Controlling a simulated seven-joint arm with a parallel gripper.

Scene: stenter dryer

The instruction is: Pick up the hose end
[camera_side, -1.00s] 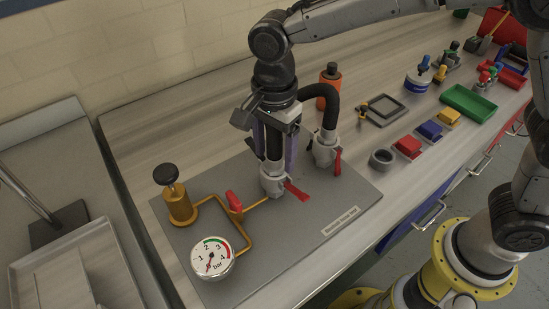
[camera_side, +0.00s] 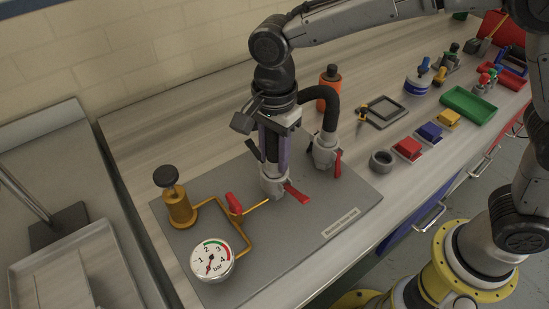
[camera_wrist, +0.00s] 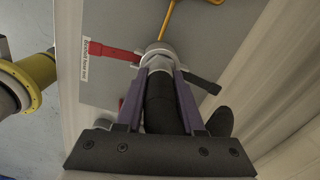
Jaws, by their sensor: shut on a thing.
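My gripper (camera_side: 273,162) points down over the left coupling and is shut on the hose end (camera_wrist: 160,98). Its two purple fingers (camera_wrist: 160,92) lie on either side of the black hose in the wrist view. The hose end stands upright at the grey left coupling (camera_side: 274,183), which has a red lever (camera_side: 296,193) and a dark lever (camera_wrist: 203,81). The black hose (camera_side: 331,107) arches behind my gripper to the right coupling (camera_side: 325,152). How deep the hose end sits in the coupling is hidden.
A grey plate (camera_side: 300,245) carries a pressure gauge (camera_side: 212,260), yellow piping with a red valve handle (camera_side: 234,203), and a brass fitting with a black knob (camera_side: 170,178). An orange bottle (camera_side: 329,88) stands behind.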

